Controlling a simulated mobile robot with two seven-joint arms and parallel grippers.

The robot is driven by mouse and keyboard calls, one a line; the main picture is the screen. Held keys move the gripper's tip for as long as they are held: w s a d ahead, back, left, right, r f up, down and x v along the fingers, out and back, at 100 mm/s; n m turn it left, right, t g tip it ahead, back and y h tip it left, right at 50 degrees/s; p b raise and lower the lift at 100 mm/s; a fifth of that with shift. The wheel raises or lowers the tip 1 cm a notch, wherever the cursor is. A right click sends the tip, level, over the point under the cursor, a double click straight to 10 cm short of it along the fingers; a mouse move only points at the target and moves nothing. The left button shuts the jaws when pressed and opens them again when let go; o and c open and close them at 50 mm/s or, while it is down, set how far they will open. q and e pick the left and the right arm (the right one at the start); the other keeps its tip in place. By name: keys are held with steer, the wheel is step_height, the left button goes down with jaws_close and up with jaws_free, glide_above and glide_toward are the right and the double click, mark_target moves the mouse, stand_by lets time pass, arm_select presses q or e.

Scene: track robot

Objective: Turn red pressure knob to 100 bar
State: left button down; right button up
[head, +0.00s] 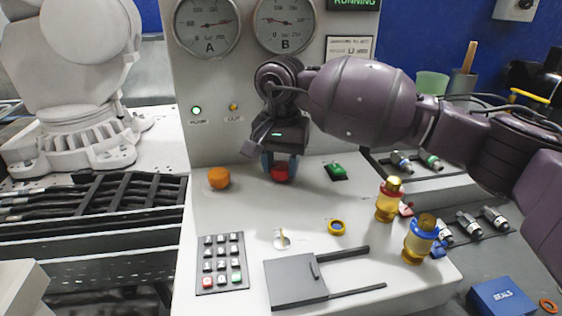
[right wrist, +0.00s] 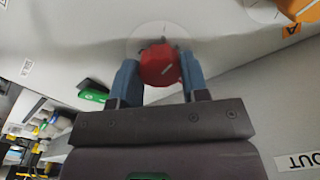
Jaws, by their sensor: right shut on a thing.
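The red knob (head: 279,173) sits on the sloped console, below the two gauges. In the right wrist view the red knob (right wrist: 160,64) shows a pale pointer line and a pale dial ring around it. My right gripper (head: 279,163) comes down from above, its blue fingers on both sides of the knob. In the right wrist view the right gripper (right wrist: 161,78) is shut on the knob. Gauge A (head: 207,25) and gauge B (head: 284,22) stand on the upright panel; their scale numbers are too small to read. My left gripper is not in view.
An orange knob (head: 218,178) lies left of the red knob, a green switch (head: 335,171) right of it. A keypad (head: 221,263), a grey sliding plate (head: 296,281) and two yellow-capped fittings (head: 388,200) are nearer. A blue seals box (head: 502,297) stands at lower right.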

steer(key=shift+r+m+p, duration=0.25)
steer(key=shift+m+p, duration=0.15)
steer(key=shift+m, duration=0.3)
steer(key=shift+r+m+p, duration=0.1)
steer(key=shift+m+p, duration=0.4)
steer(key=shift+m, duration=0.4)
steer(key=m+p, duration=0.1)
steer(key=m, duration=0.2)
steer(key=shift+m+p, duration=0.3)
steer(key=shift+p, duration=0.1)
steer(key=m+p, duration=0.1)
steer(key=m, duration=0.1)
steer(key=shift+m, duration=0.4)
steer(key=shift+m+p, duration=0.7)
steer(key=shift+m, duration=0.8)
steer(key=shift+f+m+p, duration=0.25)
steer(key=shift+m+p, duration=0.15)
steer(key=shift+m, duration=0.2)
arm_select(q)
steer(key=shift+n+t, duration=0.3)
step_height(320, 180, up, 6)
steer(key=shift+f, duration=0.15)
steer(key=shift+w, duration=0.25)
arm_select(e)
steer(key=shift+f+m, duration=0.1)
steer(key=shift+m, duration=0.2)
